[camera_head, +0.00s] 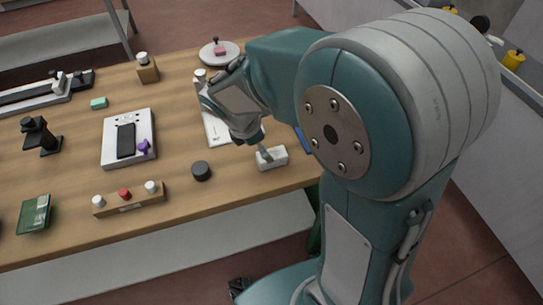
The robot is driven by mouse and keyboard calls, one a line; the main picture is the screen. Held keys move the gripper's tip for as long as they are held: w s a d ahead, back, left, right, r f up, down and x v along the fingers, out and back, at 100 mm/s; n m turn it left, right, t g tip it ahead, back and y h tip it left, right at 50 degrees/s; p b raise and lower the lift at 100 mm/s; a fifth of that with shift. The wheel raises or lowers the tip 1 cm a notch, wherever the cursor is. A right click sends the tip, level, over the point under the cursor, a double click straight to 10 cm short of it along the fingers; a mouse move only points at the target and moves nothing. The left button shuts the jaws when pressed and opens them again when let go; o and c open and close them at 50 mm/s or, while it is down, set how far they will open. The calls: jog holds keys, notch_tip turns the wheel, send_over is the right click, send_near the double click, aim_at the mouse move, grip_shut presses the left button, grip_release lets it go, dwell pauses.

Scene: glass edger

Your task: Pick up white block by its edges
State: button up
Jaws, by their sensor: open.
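The white block (276,160) lies near the front right edge of the wooden table, beside my arm. My gripper (263,152) points down from the teal end of my wrist, right at the block. A slim grey finger shows at the block's upper left side. The gripper is open. The other finger is not clear, and I cannot tell whether the fingers touch the block. Part of the block's top is hidden behind the finger.
A round black puck (201,171) lies left of the block. A wooden strip with knobs (131,199), a white box with a purple knob (128,139) and a green pad (34,213) stand further left. A white sheet (216,130) lies behind my wrist. Bare tabletop surrounds the puck.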

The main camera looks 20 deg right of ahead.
aim_at(271, 154)
jog(key=x, duration=0.5)
jog(key=shift+w+f, duration=0.1)
jog(key=shift+w, duration=0.05)
jog(key=c, duration=1.2)
